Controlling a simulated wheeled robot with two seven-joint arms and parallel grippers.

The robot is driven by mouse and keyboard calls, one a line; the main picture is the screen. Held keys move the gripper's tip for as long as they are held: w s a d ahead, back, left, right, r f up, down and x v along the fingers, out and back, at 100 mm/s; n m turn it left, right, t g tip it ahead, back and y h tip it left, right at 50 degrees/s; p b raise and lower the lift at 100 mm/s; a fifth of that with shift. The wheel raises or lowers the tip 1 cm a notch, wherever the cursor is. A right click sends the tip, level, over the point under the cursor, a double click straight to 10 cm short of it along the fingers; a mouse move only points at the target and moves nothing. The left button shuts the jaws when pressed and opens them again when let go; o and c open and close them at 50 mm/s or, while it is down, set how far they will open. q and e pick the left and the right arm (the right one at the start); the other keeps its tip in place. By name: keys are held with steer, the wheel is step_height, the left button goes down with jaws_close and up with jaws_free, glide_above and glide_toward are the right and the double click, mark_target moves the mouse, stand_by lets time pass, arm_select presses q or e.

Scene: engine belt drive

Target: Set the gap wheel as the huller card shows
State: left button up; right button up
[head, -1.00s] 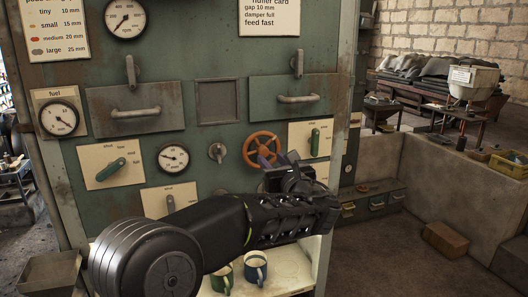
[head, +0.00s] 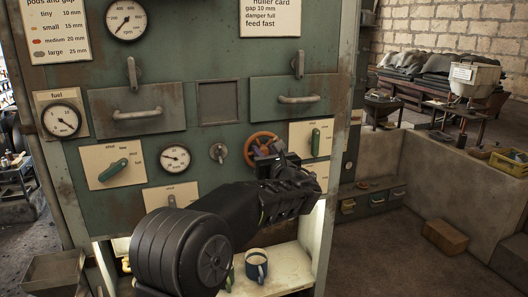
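The orange handwheel (head: 247,147) is on the green panel, right of centre. My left gripper (head: 264,151) is at the wheel and covers its lower right part. Its fingertips are dark against the wheel, so I cannot tell whether they are closed on the rim or only near it. The huller card (head: 270,17) at the top right reads gap 10 mm, damper full, feed fast. No gap scale is readable around the wheel. My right gripper is not in view.
A green-handled lever plate (head: 312,152) sits right of the wheel, and a small knob (head: 218,152) left of it. A drawer handle (head: 299,99) juts out above. A pods and gap chart (head: 55,31) hangs top left.

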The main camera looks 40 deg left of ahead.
arm_select(q)
jaws_close()
steer(key=shift+f+n+b, duration=0.2)
steer(key=shift+n+b, duration=0.3)
steer(key=shift+b, duration=0.4)
steer(key=n+b, duration=0.5)
steer(key=b, duration=0.3)
steer(key=shift+s+f+n, duration=0.1)
steer(key=shift+n, duration=0.3)
steer(key=shift+r+n+b, duration=0.2)
steer(key=shift+n+b, duration=1)
steer(key=shift+b, duration=0.15)
